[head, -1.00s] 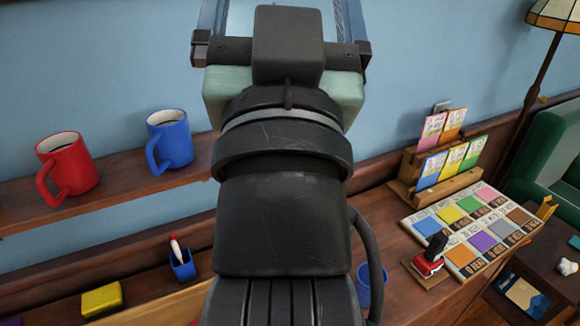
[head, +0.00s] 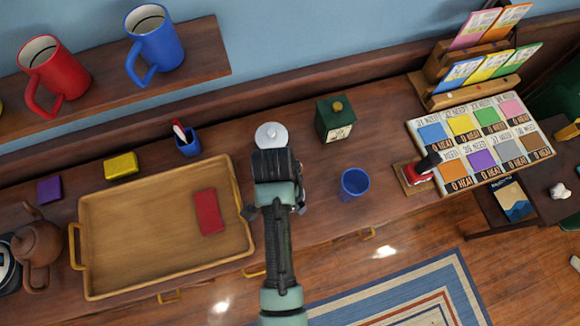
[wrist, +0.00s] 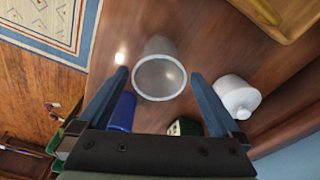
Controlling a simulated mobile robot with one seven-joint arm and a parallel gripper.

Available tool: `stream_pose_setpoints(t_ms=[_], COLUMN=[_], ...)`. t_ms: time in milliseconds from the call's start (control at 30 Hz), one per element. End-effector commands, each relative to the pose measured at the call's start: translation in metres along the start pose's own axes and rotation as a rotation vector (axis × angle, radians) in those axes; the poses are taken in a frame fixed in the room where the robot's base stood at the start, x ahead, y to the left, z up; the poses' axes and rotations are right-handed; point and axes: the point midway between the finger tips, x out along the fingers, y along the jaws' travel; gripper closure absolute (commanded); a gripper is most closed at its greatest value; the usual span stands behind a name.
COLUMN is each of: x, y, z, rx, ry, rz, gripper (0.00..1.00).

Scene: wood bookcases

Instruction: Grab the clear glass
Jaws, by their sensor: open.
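The clear glass (wrist: 160,78) stands on the wooden counter in the wrist view, its round rim facing the camera. My gripper (wrist: 159,76) is open, with one finger on each side of the glass in the picture. No contact shows, and I cannot tell whether the fingertips are down level with the rim. In the head view my arm and gripper (head: 275,209) hang over the counter and hide most or all of the glass.
A blue cup (head: 355,184) and a green box (head: 335,120) stand to the right. A white lidded jar (head: 271,135) is just behind my gripper. A wooden tray (head: 120,200) with a red item (head: 208,211) lies left. A shelf with mugs (head: 150,45) is above.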

Motion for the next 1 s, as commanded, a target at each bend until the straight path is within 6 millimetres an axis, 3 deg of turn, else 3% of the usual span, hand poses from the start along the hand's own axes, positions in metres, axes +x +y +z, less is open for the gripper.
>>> stream_pose_setpoints(t_ms=[100,367,700,1000], x=[0.015,0.030,0.070,0.075], y=[0.000,0.000,0.001,0.001], z=[-0.001,-0.001,0.000,0.000], rx=[0.000,0.000,0.001,0.001], ry=[0.000,0.001,0.002,0.003], rz=[0.000,-0.002,-0.003,-0.005], gripper=[0.00,0.00,0.00,0.00])
